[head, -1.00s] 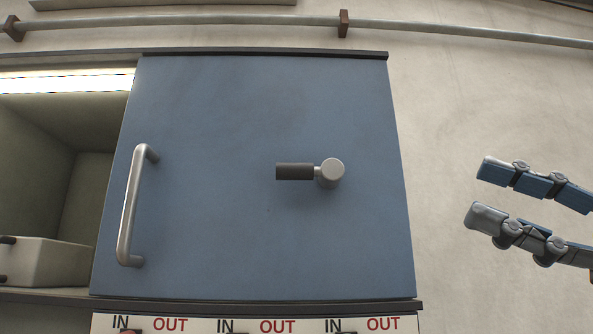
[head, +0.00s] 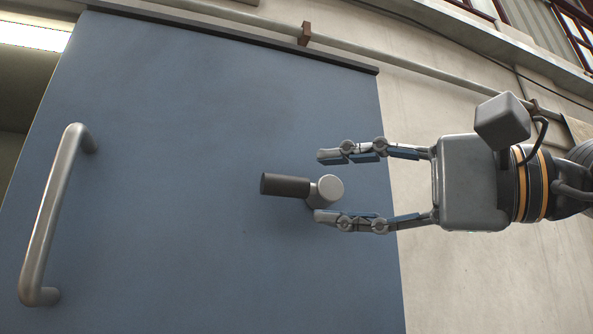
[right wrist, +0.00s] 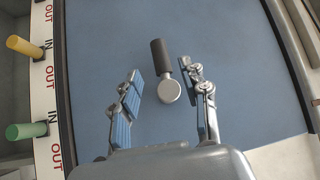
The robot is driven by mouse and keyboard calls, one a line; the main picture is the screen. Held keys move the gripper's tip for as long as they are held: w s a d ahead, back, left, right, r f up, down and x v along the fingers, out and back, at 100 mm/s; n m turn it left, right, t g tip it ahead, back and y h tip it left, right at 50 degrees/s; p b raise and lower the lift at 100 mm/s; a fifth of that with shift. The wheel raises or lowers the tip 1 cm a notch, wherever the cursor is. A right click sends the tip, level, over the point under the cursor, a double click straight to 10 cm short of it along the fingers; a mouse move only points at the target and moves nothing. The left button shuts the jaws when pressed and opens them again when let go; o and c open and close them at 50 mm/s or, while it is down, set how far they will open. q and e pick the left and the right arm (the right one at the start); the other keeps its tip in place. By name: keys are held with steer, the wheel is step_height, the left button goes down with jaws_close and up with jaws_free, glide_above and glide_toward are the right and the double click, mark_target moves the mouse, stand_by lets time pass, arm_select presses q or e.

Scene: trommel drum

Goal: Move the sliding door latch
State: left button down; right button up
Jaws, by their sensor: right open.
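The sliding door (head: 200,130) is a large blue panel. Its latch (head: 286,185) has a round grey metal hub with a dark grip pointing left in the head view. My right gripper (head: 318,186) is open, with its fingertips above and below the hub in that view. In the right wrist view the latch (right wrist: 170,92) lies ahead of and between the open fingers of the gripper (right wrist: 163,78), nearer the right finger. I cannot tell whether a finger touches it. My left gripper is not in view.
A vertical metal handle (head: 52,220) is fixed on the door's left side. A rail (head: 300,65) runs along the door's top. The right wrist view shows a yellow peg (right wrist: 25,46) and a green peg (right wrist: 26,131) beside an IN/OUT label strip (right wrist: 46,90).

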mark_target(298, 186)
steer(key=p+x, duration=0.1)
steer(key=x, duration=0.3)
steer(key=shift+a+r, duration=0.1)
steer(key=shift+a, duration=0.05)
steer(key=shift+w+a, duration=0.1)
steer(key=shift+w, duration=0.05)
steer(key=shift+w+a, duration=0.15)
steer(key=shift+a, duration=0.15)
steer(key=shift+d, duration=0.15)
jaws_close()
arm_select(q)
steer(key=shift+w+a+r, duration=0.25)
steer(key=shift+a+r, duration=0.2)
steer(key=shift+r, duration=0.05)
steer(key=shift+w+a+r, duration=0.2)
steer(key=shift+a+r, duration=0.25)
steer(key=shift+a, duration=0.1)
